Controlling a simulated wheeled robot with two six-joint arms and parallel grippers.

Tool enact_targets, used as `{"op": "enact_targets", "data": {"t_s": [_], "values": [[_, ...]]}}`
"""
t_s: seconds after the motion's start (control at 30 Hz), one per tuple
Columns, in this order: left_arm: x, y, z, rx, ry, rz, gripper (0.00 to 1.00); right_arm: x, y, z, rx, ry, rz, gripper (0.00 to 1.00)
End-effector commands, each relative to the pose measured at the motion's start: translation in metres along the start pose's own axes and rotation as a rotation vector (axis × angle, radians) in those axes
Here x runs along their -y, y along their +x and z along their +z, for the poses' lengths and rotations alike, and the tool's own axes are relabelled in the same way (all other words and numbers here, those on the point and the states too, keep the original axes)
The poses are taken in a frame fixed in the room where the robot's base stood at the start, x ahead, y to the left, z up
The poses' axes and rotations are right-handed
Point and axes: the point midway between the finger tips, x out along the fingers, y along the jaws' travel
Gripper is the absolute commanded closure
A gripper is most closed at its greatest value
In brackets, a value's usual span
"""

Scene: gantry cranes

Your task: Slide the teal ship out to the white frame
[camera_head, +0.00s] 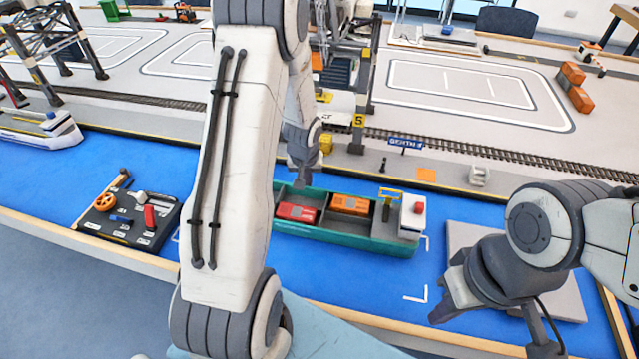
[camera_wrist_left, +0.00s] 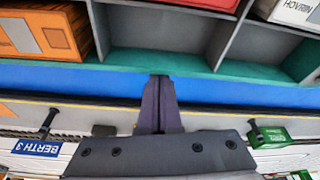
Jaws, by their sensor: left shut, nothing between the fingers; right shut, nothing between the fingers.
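The teal ship (camera_head: 345,246) floats on the blue surface in the middle of the head view, its left part hidden behind my left arm. It carries a red container (camera_head: 297,212), an orange container (camera_head: 350,204) and a white bridge (camera_head: 412,217) at its right end. White frame corner marks show right of the ship (camera_head: 427,242) and nearer to me (camera_head: 417,295). My left gripper (camera_head: 301,182) is shut and empty at the ship's far side. In the left wrist view its fingertips (camera_wrist_left: 159,80) are close to the teal wall (camera_wrist_left: 190,64); contact is unclear. My right gripper (camera_head: 447,306) is shut, empty, right of the near corner mark.
A grey slab (camera_head: 470,236) lies behind my right gripper. The quay with a berth sign (camera_head: 405,141), rails and a gantry crane runs along the far side. Blue surface near the ship's front is clear.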

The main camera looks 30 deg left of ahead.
Motion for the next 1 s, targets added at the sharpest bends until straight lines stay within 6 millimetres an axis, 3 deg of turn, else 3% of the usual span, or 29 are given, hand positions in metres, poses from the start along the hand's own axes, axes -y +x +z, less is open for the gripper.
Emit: {"op": "enact_targets", "data": {"t_s": [1.0], "values": [[0.0, -0.011, 0.052, 0.005, 0.0, -0.002, 1.0, -0.003, 0.043, 0.002, 0.0, 0.0, 0.0, 1.0]]}}
